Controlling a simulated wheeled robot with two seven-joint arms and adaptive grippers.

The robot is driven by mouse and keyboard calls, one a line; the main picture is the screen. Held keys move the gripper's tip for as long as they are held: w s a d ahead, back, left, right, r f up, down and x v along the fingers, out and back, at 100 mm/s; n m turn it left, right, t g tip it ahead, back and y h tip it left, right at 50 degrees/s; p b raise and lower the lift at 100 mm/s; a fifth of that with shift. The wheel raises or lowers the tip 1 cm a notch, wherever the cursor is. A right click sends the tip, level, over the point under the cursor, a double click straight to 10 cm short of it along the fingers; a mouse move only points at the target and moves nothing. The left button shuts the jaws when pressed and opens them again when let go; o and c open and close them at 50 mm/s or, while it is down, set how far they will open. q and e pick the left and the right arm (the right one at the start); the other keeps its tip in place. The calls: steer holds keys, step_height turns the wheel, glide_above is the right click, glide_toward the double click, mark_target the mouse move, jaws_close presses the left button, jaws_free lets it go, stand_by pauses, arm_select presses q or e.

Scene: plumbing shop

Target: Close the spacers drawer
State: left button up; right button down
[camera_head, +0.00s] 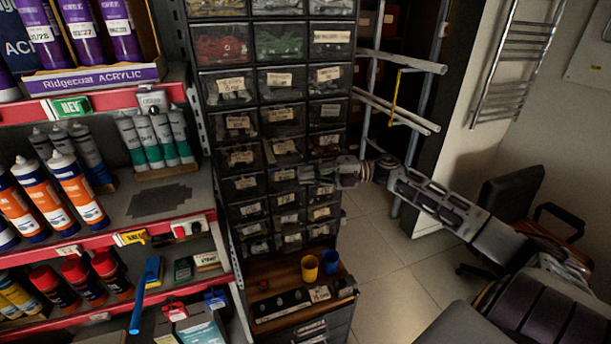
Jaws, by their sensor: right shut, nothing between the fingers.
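A tall dark cabinet of small clear-fronted drawers (283,147) stands in the middle of the view, in three columns with pale labels. The labels are too small to read, so I cannot tell which drawer is the spacers drawer. My right gripper (314,173) reaches in from the right, shut and empty. Its tips are at the front of the right-hand column, in the lower half, and cover part of a drawer there. I cannot tell whether they touch it, or whether that drawer stands out. My left gripper is not in view.
A red-edged shelf (110,236) with tubes and bottles stands close on the left. A yellow cup (309,268) and a blue cup (330,262) stand on the wooden ledge below the drawers. A metal pipe rack (402,62) and a dark chair (512,190) are on the right. Tiled floor is open between.

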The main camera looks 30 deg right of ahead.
steer(key=b+v, duration=0.1)
steer(key=v, duration=0.8)
steer(key=shift+b, duration=0.35)
steer(key=shift+d, duration=0.1)
stand_by(0.6)
